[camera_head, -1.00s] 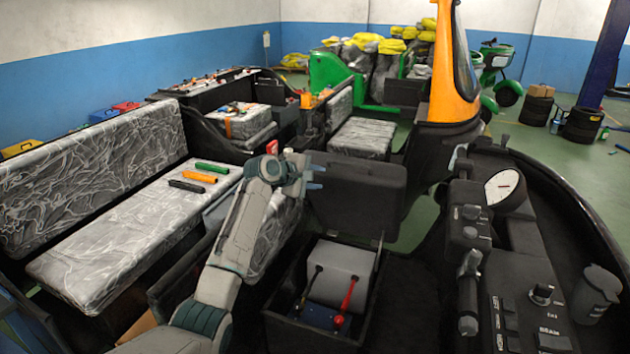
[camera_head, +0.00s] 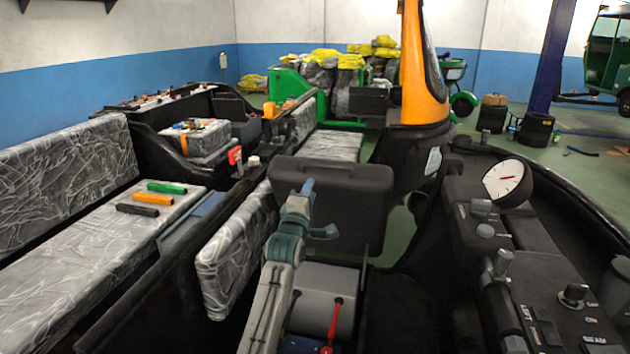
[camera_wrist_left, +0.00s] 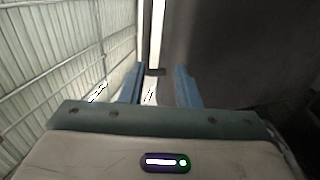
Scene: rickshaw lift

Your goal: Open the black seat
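The black seat (camera_head: 350,207) stands raised, roughly upright, above its compartment in the middle of the head view. A grey box (camera_head: 322,292) and a red-handled lever (camera_head: 334,320) show in the compartment below it. My left gripper (camera_head: 318,210) overlaps the seat's left part in the head view. Its blue fingers are apart with nothing between them. In the left wrist view, the open fingers (camera_wrist_left: 160,85) point toward a dark surface, likely the seat, on the right. I cannot tell whether they touch it. My right gripper is out of view.
A patterned grey bench (camera_head: 90,265) with several coloured bars lies at left. A grey cushion (camera_head: 235,250) stands close left of my arm. The dashboard (camera_head: 530,290) with a round gauge (camera_head: 507,182) is at right. An orange pillar (camera_head: 420,80) rises behind the seat.

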